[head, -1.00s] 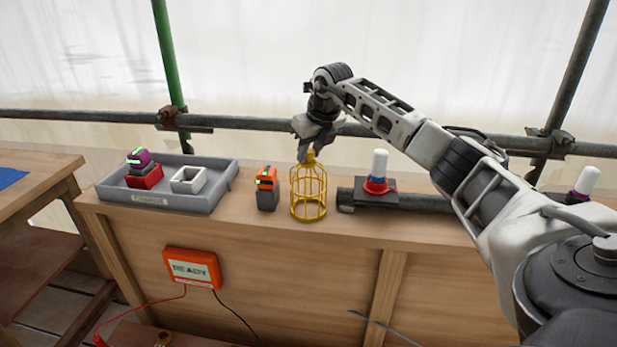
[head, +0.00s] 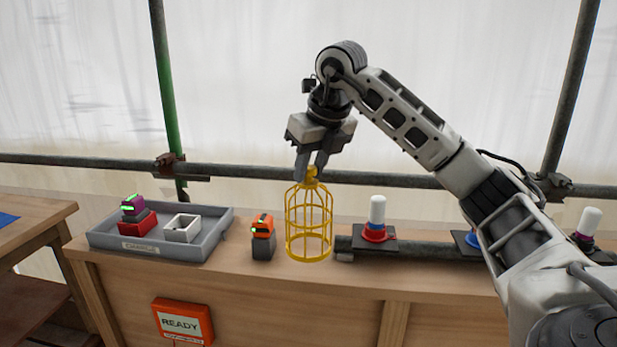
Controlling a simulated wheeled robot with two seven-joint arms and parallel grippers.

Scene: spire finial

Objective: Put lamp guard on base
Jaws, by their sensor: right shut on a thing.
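The lamp guard is a yellow wire cage (head: 309,228) with a knob on top, upright over the wooden bench in the head view. My right gripper (head: 311,174) points down and is shut on the knob. I cannot tell for sure whether the cage's bottom ring touches the bench. To its right, a white lamp (head: 377,210) stands upright on a base (head: 374,239) with a red and blue collar and a dark plate. A second base (head: 467,240) is mostly hidden behind my right arm. Another white lamp (head: 590,220) with a purple collar stands at the far right. My left gripper is out of view.
An orange and grey device (head: 263,238) stands close to the left of the cage. A grey tray (head: 207,240) at the left holds a purple and red device (head: 137,215) and a white square holder (head: 182,228). A dark pipe (head: 420,252) lies along the bench. An orange READY box (head: 182,322) hangs on the front.

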